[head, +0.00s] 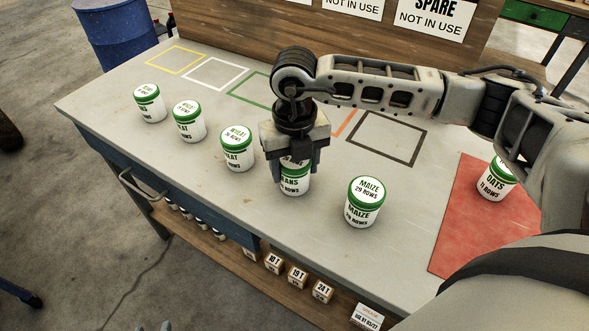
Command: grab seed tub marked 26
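My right gripper (295,172) points down over a white seed tub (297,186) with a green lid, whose visible label ends in "ANS". Its fingers lie on either side of the tub's upper part; whether they press on it I cannot tell. The gripper hides most of the lid and any number on it. A tub marked "MAIZE 29 ROWS" (363,207) stands to the right. Three more tubs stand to the left: the nearest (238,156), a middle one (189,127) and the farthest (150,108); their numbers are too small to read surely.
An "OATS 11 ROWS" tub (494,185) stands on a red mat (461,222) at right, partly behind my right arm. Coloured outlines mark the back of the workbench (233,203). A shelf below holds numbered blocks (298,273). A blue barrel (117,36) stands behind left.

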